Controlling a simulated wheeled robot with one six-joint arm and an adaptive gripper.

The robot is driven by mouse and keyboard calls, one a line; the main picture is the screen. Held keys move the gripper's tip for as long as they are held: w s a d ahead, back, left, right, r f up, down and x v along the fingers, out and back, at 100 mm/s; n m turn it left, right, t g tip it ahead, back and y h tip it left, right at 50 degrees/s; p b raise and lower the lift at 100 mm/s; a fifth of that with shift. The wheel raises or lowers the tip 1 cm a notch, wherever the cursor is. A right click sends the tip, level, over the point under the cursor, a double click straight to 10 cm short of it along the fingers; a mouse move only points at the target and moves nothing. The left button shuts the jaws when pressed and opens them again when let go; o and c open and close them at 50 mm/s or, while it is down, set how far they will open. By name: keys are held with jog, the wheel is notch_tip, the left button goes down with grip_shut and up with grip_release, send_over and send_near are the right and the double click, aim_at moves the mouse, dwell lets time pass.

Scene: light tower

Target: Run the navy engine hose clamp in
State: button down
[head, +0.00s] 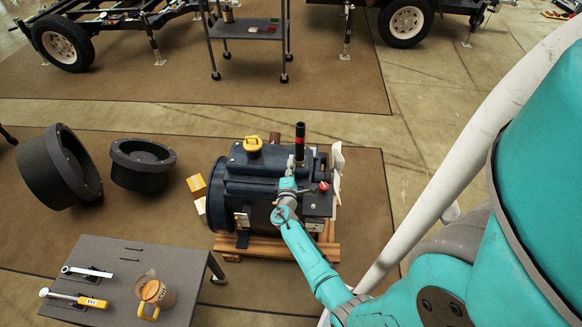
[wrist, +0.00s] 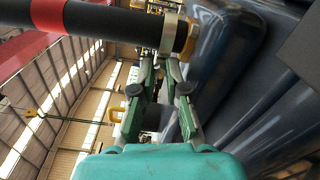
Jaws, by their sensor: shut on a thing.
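The navy engine (head: 248,168) sits on a wooden pallet (head: 332,249) in the middle of the head view. A black hose (head: 300,157) with a red band stands up from its right part. In the wrist view the hose (wrist: 118,24) runs across the top. A pale metal hose clamp (wrist: 168,33) sits around it near its end. My gripper (wrist: 163,58) is shut at the clamp's lower edge, its fingertips close together on the clamp. In the head view my gripper (head: 288,186) is beside the foot of the hose; the clamp is too small to make out there.
A grey table (head: 105,257) at lower left bears a wrench (head: 87,271), a yellow-handled tool (head: 73,298) and a jug (head: 155,292). Two dark round housings (head: 58,168) (head: 142,165) lie left of the engine. A grey cart (head: 248,28) stands behind. Open floor lies between.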

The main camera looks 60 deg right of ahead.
jog(key=shift+a+f, duration=0.1)
jog(key=c, duration=1.2)
grip_release()
jog(key=v, duration=0.8)
